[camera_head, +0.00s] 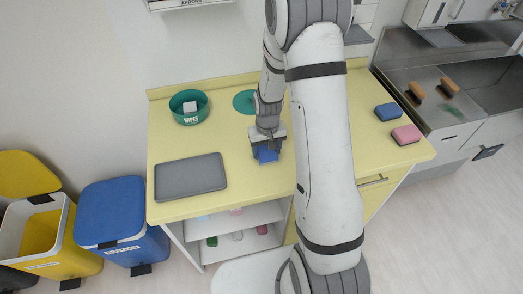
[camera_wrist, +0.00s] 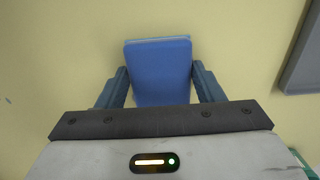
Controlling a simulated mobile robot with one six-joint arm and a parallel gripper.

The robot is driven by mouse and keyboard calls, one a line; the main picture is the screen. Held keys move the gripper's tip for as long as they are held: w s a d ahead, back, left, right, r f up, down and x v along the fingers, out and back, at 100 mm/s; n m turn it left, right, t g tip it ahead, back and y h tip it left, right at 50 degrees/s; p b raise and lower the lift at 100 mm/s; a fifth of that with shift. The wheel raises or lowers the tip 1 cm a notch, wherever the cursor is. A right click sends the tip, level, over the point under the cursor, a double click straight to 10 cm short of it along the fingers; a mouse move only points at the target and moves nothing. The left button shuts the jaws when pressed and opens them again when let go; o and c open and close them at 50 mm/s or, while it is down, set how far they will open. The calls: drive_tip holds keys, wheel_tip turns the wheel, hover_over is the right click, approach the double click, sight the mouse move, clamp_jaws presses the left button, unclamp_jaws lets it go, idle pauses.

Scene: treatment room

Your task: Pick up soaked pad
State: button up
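A blue pad (camera_wrist: 158,68) lies between the two fingers of my gripper (camera_wrist: 159,78) in the wrist view, reaching past the fingertips. The fingers lie close along both sides of it; I cannot tell whether they press on it. In the head view my gripper (camera_head: 267,143) points down over the yellow counter (camera_head: 235,170), with the blue pad (camera_head: 266,155) showing below it. I cannot tell whether the pad touches the counter. No wetness shows on it.
A grey tray (camera_head: 190,177) lies left of the pad; a green wipes tub (camera_head: 189,107) stands behind it. A green disc (camera_head: 245,102) lies behind my gripper. Another blue pad (camera_head: 388,112) and a pink pad (camera_head: 406,134) lie right, near the sink (camera_head: 430,115). Blue (camera_head: 110,212) and yellow (camera_head: 68,240) bins stand left.

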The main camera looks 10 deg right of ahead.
drive_tip(key=c, duration=0.6)
drive_tip(key=shift+o, duration=0.2)
